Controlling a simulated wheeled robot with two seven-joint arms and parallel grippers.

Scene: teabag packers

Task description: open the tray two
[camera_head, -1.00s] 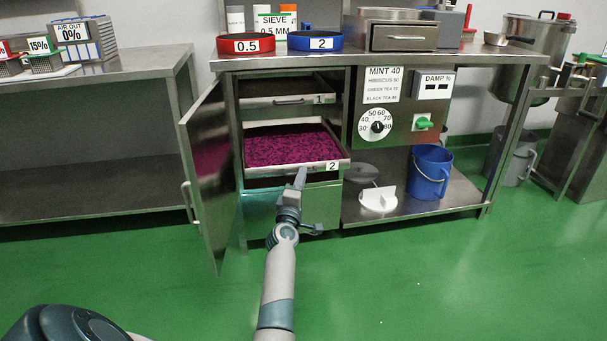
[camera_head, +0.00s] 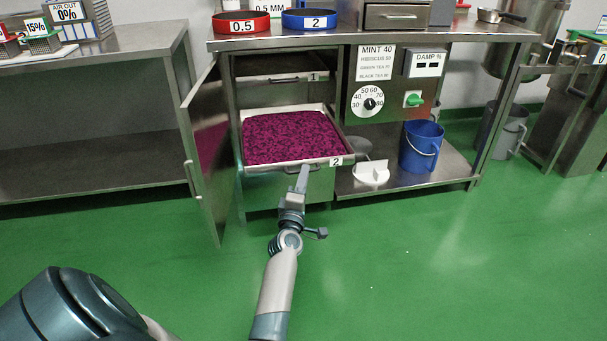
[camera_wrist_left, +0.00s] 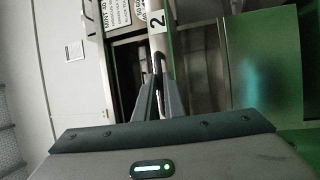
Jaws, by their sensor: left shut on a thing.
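Tray two (camera_head: 262,167), a steel drawer with a white "2" label, is pulled out of the cabinet and holds purple-red leaf material (camera_head: 290,137). My left gripper (camera_head: 303,172) is at its front edge, shut on the tray's handle (camera_head: 285,171). In the left wrist view, the fingers (camera_wrist_left: 158,88) close on the handle beside the "2" label (camera_wrist_left: 156,21). The fingers hide part of the handle. My right gripper is not in view.
Tray one (camera_head: 275,93) is above, pushed in. The cabinet door (camera_head: 205,150) stands open at the left. A blue bucket (camera_head: 420,146) and a white scoop-like object (camera_head: 371,173) are on the lower shelf at the right. The green floor (camera_head: 400,260) in front is clear.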

